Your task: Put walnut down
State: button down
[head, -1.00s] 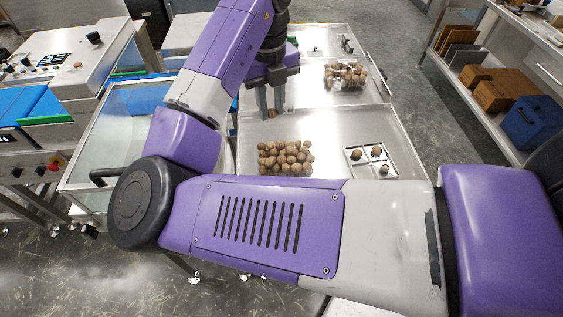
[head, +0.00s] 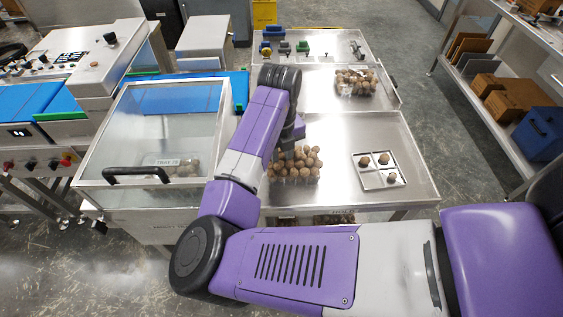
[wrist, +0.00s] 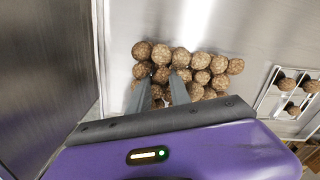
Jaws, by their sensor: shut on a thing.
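The pile of walnuts (head: 295,168) sits close-packed on the steel table, and it also shows in the wrist view (wrist: 200,62). My gripper (head: 292,154) is low at the pile, its fingers reaching in among the nuts. In the wrist view my gripper (wrist: 159,96) is shut on a walnut, but nuts crowd around the fingertips and I cannot tell exactly which one is held. My arm hides part of the pile's left side in the head view. A small white four-compartment tray (head: 379,171) at right holds three walnuts; its front-left compartment is empty.
A clear clamshell of walnuts (head: 357,82) stands on the table behind. A glass-lidded case (head: 130,130) with a black handle is at left. Small coloured items (head: 302,48) lie at the far end. Bare steel (head: 335,135) separates the pile and the white tray.

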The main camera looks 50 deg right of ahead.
aim_at(281, 161)
jog(key=shift+f, duration=1.15)
jog(key=shift+f, duration=0.2)
jog(key=c, duration=1.5)
grip_release()
jog(key=shift+r, duration=0.1)
notch_tip(281, 161, up, 12)
jog(key=shift+a+r+b, duration=0.1)
jog(key=shift+b, duration=0.5)
